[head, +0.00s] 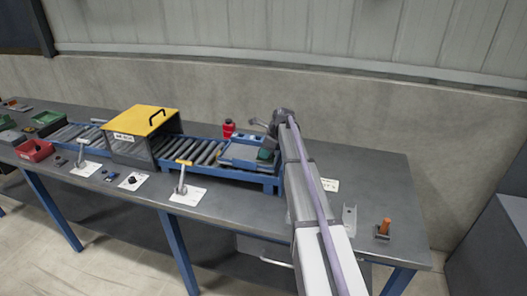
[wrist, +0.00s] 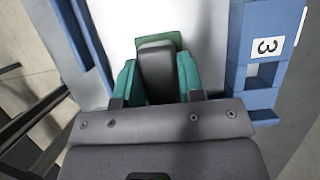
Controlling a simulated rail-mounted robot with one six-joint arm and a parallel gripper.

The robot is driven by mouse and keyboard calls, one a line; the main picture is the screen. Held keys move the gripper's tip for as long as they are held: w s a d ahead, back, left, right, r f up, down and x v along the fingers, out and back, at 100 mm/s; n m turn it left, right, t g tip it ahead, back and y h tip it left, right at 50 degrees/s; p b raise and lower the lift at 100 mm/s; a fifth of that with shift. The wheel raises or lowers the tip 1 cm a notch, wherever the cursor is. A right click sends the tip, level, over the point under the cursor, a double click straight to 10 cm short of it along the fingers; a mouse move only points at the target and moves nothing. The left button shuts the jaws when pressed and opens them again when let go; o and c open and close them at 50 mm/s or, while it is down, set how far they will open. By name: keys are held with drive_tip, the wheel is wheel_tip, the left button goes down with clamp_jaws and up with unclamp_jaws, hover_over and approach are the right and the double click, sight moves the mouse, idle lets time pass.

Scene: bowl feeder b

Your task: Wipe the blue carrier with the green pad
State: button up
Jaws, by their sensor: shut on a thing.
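My gripper (wrist: 157,76) is shut on the dark grey handle of the green pad (wrist: 174,40), its teal fingers on either side of the handle. The pad's green edge shows past the handle, over the pale floor of the blue carrier (wrist: 243,60). I cannot tell whether the pad touches that floor. In the head view the carrier (head: 232,152) sits at the right end of the roller conveyor, and the green pad (head: 265,154) is at its right side, partly hidden by my arm. A label with a 3 is on the carrier's right side in the wrist view.
A yellow-topped box (head: 145,118) spans the conveyor (head: 203,150) to the left. A red bottle (head: 229,128) stands behind the carrier. A lever on a white plate (head: 188,196) stands in front. An orange-handled item (head: 384,228) and a grey bracket (head: 349,219) stand at the right.

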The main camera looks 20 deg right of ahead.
drive_tip(key=shift+r+p, duration=3)
wheel_tip(320, 180, up, 3)
drive_tip(key=p, duration=0.3)
drive_tip(key=shift+r, duration=0.1)
drive_tip(key=shift+f, duration=0.2)
